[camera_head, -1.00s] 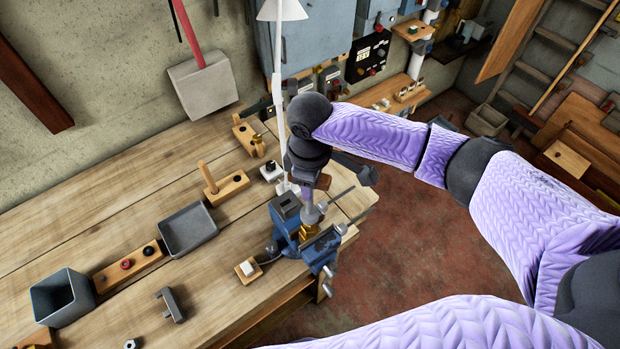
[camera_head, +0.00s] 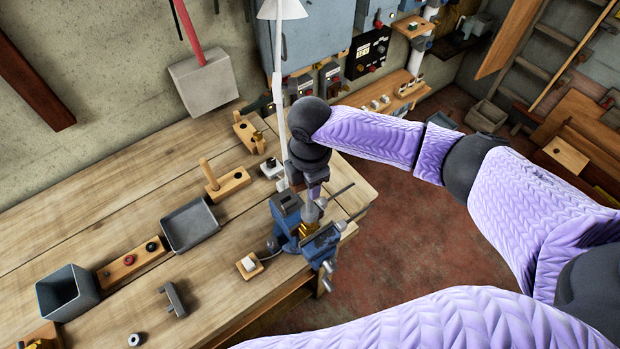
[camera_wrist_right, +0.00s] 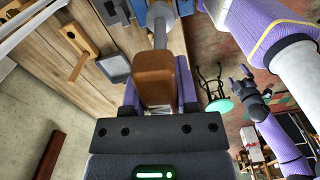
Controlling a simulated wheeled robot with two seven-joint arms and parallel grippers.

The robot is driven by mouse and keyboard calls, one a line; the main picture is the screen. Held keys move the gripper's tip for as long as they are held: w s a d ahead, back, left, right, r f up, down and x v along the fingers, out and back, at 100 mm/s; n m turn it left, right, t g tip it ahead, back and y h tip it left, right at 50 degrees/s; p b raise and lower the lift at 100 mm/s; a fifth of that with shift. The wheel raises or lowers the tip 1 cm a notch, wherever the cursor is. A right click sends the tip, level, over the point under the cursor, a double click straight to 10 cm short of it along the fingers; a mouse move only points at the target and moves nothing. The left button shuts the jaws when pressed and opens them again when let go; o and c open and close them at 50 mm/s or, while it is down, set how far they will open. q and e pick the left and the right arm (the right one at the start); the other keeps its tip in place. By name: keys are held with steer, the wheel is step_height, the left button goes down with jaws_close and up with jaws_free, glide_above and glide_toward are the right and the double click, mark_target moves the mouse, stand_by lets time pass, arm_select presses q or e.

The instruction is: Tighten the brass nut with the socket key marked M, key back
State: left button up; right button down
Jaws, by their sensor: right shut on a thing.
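My right gripper (camera_head: 314,190) points down over the blue vise (camera_head: 287,208) at the bench's right end. It is shut on the socket key, whose brown handle (camera_wrist_right: 154,75) lies between the purple fingers in the right wrist view. The key's grey shaft (camera_wrist_right: 160,28) runs away from the gripper. In the head view the key's lower end (camera_head: 310,212) is down at the brass nut (camera_head: 306,229) in the vise; whether it is fully seated I cannot tell. No mark on the key is readable. My left gripper (camera_wrist_right: 243,80) hangs empty with fingers apart, away from the bench.
A grey tray (camera_head: 189,227), a grey bin (camera_head: 67,294), a wooden block with red and black knobs (camera_head: 131,264) and a block with an upright peg (camera_head: 228,184) stand left of the vise. A white lamp arm (camera_head: 277,90) rises close behind my right gripper.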

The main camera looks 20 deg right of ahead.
steer(key=shift+f, duration=0.4)
stand_by(0.5)
steer(key=shift+f, duration=0.65)
